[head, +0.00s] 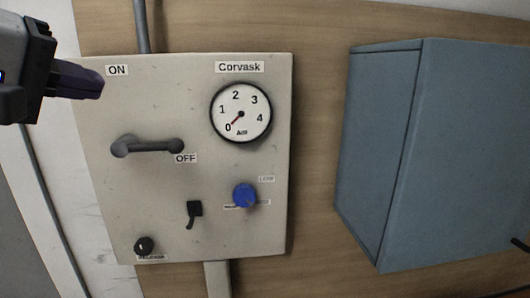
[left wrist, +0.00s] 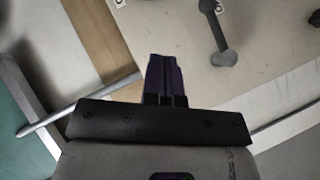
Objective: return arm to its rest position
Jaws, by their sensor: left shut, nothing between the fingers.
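My left gripper (head: 98,84) comes in at the upper left of the head view, in front of the left edge of a beige control panel (head: 170,228). Its dark purple fingers are shut together with nothing between them. The closed fingers also show in the left wrist view (left wrist: 166,72), with a grey lever (left wrist: 216,35) on the panel beyond them and apart. In the head view this lever (head: 148,147) lies nearly level, its free end by the OFF label. My right gripper is not in view.
The panel carries a dial (head: 241,112) with its needle near 0, a blue knob (head: 245,195), a small black switch (head: 194,210) and a black round knob (head: 145,245). A blue-grey cabinet (head: 455,150) stands out at the right. Bare wooden wall (head: 318,120) lies between them.

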